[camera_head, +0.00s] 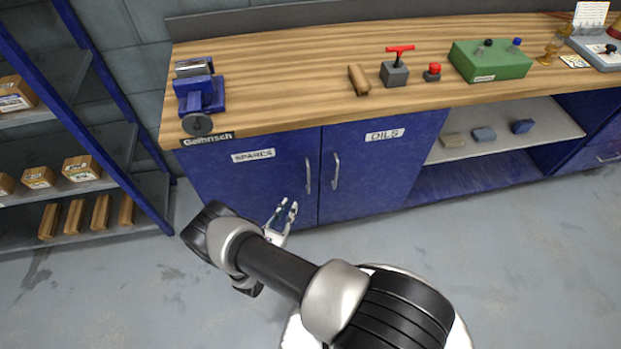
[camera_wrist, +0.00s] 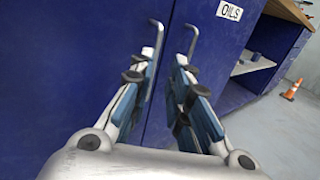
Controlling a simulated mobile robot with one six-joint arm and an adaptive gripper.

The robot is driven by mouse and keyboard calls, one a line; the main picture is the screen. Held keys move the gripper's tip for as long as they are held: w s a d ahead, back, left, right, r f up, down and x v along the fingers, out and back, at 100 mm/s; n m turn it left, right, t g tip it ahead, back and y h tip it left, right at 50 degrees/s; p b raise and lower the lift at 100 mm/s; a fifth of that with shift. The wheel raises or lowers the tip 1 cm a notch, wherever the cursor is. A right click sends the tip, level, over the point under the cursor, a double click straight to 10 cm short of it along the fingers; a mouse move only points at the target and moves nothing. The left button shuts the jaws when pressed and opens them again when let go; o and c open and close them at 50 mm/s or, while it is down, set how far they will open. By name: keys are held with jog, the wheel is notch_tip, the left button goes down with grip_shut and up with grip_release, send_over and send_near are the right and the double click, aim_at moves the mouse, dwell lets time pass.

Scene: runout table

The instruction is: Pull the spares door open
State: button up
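The spares door (camera_head: 260,185) is a blue cabinet door with a white SPARES label (camera_head: 253,156). It is shut, flush with the oils door beside it. Its upright silver handle (camera_head: 308,175) is near its right edge; in the wrist view the handle (camera_wrist: 158,36) rises beyond the left fingertip, which hides its lower end. My gripper (camera_head: 287,208) is open and empty in front of the spares door, below and left of the handle in the head view. In the wrist view the fingers of my gripper (camera_wrist: 166,62) are spread, pointing at the doors.
The oils door (camera_head: 372,170) with its own handle (camera_head: 335,171) is just right; that handle also shows beyond the right finger (camera_wrist: 192,40). A wooden worktop (camera_head: 300,80) overhangs the doors. A blue-posted shelf (camera_head: 130,185) stands left. Grey floor (camera_head: 510,250) is clear.

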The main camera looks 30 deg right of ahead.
jog(key=f, duration=0.1)
jog(key=b, duration=0.4)
send_near(308, 174)
jog(key=x, duration=0.9)
jog(key=shift+w+d+f, duration=0.15)
jog(key=shift+d+f, duration=0.05)
jog(key=shift+w+d+r, duration=0.1)
jog(key=shift+w+d, duration=0.3)
jog(key=shift+d, duration=0.05)
jog(key=shift+c, duration=0.3)
grip_shut()
